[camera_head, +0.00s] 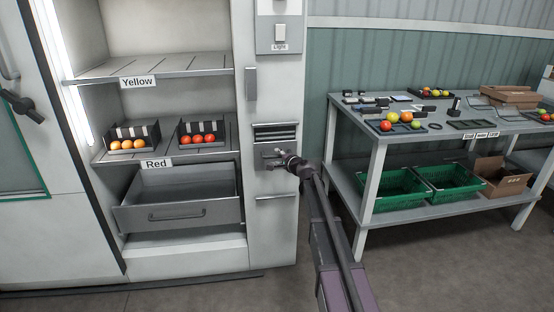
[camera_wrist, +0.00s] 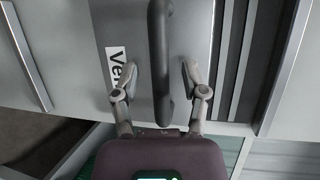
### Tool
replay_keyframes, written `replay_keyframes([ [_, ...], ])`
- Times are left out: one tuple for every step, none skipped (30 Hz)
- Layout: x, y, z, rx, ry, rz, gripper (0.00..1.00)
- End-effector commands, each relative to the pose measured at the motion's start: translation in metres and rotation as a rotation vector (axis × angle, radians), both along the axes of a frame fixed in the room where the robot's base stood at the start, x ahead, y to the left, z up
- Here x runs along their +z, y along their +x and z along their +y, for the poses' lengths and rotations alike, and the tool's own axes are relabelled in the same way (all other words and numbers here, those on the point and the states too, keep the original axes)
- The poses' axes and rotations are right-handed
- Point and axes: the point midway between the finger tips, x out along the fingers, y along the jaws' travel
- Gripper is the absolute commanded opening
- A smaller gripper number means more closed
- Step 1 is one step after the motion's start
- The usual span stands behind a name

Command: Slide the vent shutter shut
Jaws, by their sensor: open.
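The vent shutter (camera_head: 264,150) is a grey plate on the cabinet's front post, below a row of dark vent slots (camera_head: 275,133) that lie uncovered. In the wrist view the shutter (camera_wrist: 195,20) carries a dark bar handle (camera_wrist: 159,25) and a white label starting "Ve", partly hidden by a finger. The dark slots (camera_wrist: 236,60) show to its right there. My gripper (camera_wrist: 161,78) is open, with one finger on each side of the handle; I cannot tell whether either touches it. In the head view my gripper (camera_head: 283,161) is at the shutter and hides part of it.
A grey drawer (camera_head: 178,213) stands open left of the post, under shelves with boxes of tomatoes. A light switch (camera_head: 280,34) is above the vent. A table (camera_head: 360,132) with trays and green crates (camera_head: 392,190) stands right. Floor shows between cabinet and table.

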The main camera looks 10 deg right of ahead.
Motion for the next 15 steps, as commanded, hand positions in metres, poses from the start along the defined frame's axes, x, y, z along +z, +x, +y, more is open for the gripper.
replay_keyframes([
  [-0.0009,0.0037,0.0013,0.000,0.000,0.000,0.57],
  [-0.0011,0.0047,0.0018,0.000,0.000,0.000,0.57],
  [-0.0012,0.0054,0.0023,0.000,0.000,0.000,0.57],
  [-0.0013,0.0058,0.0026,0.000,0.000,0.000,0.57],
  [-0.0013,0.0062,0.0028,0.000,0.000,0.000,0.57],
  [-0.0013,0.0063,0.0030,0.000,0.000,0.000,0.57],
  [-0.0013,0.0063,0.0030,0.000,0.000,0.000,0.57],
  [-0.0012,0.0063,0.0031,0.000,0.000,0.000,0.57],
  [-0.0012,0.0062,0.0030,0.000,0.000,0.000,0.57],
  [-0.0011,0.0061,0.0031,0.000,0.000,0.000,0.57],
  [-0.0012,0.0060,0.0031,0.000,0.000,0.000,0.57],
  [-0.0012,0.0060,0.0031,0.000,0.000,0.000,0.57],
  [-0.0012,0.0060,0.0031,0.000,0.000,0.000,0.57],
  [-0.0012,0.0060,0.0031,0.000,0.000,0.000,0.51],
  [-0.0012,0.0060,0.0031,0.000,0.000,0.000,0.39],
])
